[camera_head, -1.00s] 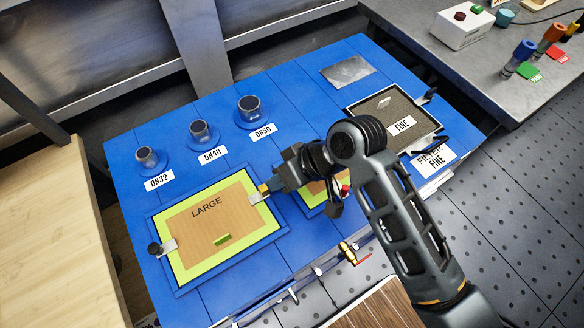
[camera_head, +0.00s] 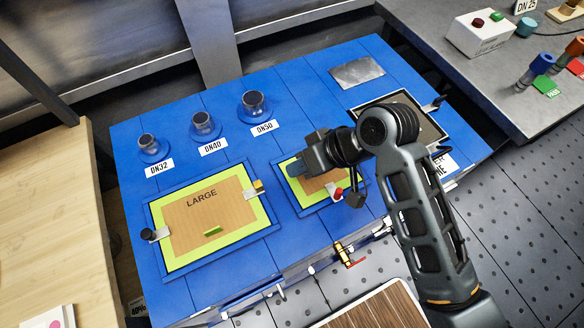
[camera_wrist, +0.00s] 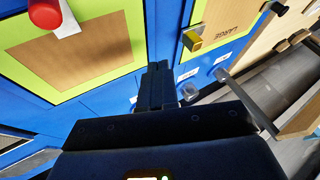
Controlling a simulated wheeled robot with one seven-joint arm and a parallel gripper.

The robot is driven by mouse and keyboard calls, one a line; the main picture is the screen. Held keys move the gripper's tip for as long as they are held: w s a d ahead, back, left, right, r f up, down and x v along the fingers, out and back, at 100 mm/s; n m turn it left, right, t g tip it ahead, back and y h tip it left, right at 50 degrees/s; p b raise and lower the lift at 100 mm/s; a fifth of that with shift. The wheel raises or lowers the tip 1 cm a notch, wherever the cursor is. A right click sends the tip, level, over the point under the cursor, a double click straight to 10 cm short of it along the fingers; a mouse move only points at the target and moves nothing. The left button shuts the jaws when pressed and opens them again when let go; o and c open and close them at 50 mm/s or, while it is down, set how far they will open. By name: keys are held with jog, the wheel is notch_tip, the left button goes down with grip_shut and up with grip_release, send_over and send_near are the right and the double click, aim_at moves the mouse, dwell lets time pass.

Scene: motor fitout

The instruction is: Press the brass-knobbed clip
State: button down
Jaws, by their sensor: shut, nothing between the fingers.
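The brass-knobbed clip (camera_head: 257,187) is at the right edge of the LARGE panel (camera_head: 263,222), a wood-coloured sheet with a yellow-green border. Its brass-yellow block knob sits on a light metal arm and also shows in the wrist view (camera_wrist: 192,40). My gripper (camera_head: 294,170) is shut and empty, to the right of the clip and apart from it, over the left part of the smaller panel. In the wrist view my closed fingers (camera_wrist: 156,86) point up, left of and below the clip. Nothing hides the knob.
A red-knobbed clip (camera_head: 338,192) sits on the smaller panel (camera_head: 310,200), partly behind my arm. A black-knobbed clip (camera_head: 149,234) holds the LARGE panel's left edge. Cylinders labelled DN32, DN40 and DN50 (camera_head: 253,104) stand behind.

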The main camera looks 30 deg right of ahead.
jog(key=v, duration=0.7)
dwell(0.5)
